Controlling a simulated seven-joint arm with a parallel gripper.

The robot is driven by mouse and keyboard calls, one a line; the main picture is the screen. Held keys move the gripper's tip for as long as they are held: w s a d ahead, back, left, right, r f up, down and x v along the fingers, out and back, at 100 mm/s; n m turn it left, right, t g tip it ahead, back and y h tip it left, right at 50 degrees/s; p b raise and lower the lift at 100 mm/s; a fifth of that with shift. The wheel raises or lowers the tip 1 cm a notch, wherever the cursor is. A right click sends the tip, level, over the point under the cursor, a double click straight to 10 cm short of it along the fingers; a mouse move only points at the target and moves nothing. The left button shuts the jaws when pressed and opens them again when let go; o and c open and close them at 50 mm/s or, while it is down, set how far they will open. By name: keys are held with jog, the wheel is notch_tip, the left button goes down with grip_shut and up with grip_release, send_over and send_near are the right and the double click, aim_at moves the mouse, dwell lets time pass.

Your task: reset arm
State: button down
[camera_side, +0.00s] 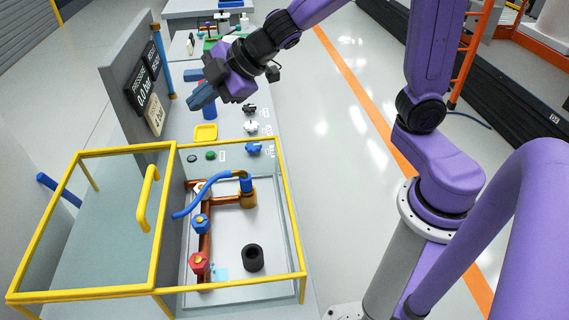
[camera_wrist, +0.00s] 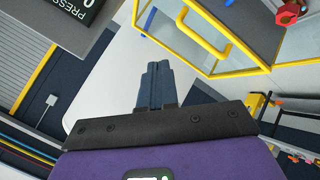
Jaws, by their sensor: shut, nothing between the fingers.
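My gripper (camera_side: 201,97) hangs high over the bench at the left of my purple arm in the side view, apart from everything below it. Its dark blue fingers are together with nothing between them. In the wrist view the gripper (camera_wrist: 156,66) shows its two fingers side by side and touching. The arm is bent, with the forearm running from the upper right down to the gripper. The surface under the fingers in the wrist view is plain and pale.
A yellow-framed clear enclosure (camera_side: 165,220) with a yellow handle (camera_side: 148,198) stands on the bench. A grey panel with pressure displays (camera_side: 143,85) stands behind. A yellow tray (camera_side: 206,132) lies nearby.

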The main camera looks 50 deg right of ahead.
jog(key=s+d+f+m+g+h, duration=0.1)
jog(key=s+d, duration=0.3)
jog(key=s, duration=0.5)
jog(key=s+d+f+m+g+h, duration=0.1)
jog(key=s+d+f+g, duration=0.3)
jog(key=s, duration=0.5)
jog(key=s+d+f+m+g+h, duration=0.2)
jog(key=s+d+g+h, duration=0.1)
jog(key=s, duration=0.6)
jog(key=shift+s+d+f, duration=0.15)
jog(key=shift+s+d, duration=0.15)
jog(key=shift+d, duration=0.55)
